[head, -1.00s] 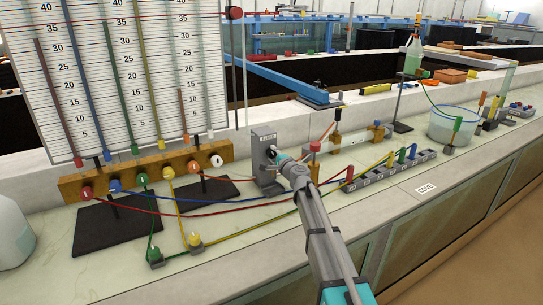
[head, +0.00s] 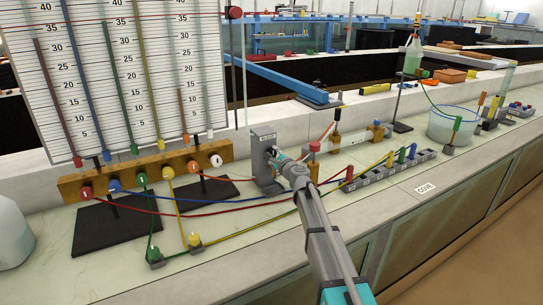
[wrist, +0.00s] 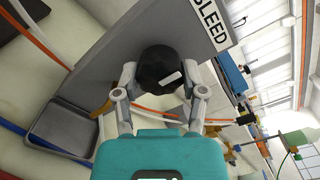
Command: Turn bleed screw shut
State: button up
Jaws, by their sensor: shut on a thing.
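The bleed screw (wrist: 160,66) is a black round knob with a white mark on its face, in the wrist view. It sits on the front of a grey upright block (head: 263,148) labelled "BLEED", which stands on the bench in the head view. My gripper (wrist: 158,72) has one finger on each side of the knob and is shut on it. In the head view my gripper (head: 273,155) reaches the block from the lower right and hides most of the knob. A grey tray (wrist: 62,130) is at the block's foot in the wrist view.
A wooden manifold (head: 150,170) with coloured knobs stands left of the block under a scale board (head: 115,70). Red, blue, yellow and green tubes cross the bench near my arm. A row of grey connectors (head: 390,172) and a clear bucket (head: 452,125) stand to the right.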

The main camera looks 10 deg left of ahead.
jog(key=shift+s, duration=0.2)
jog(key=o, duration=1.1)
jog(key=shift+w, duration=0.1)
jog(key=shift+o, duration=0.2)
jog(key=shift+w, duration=0.1)
jog(key=v, duration=1.2)
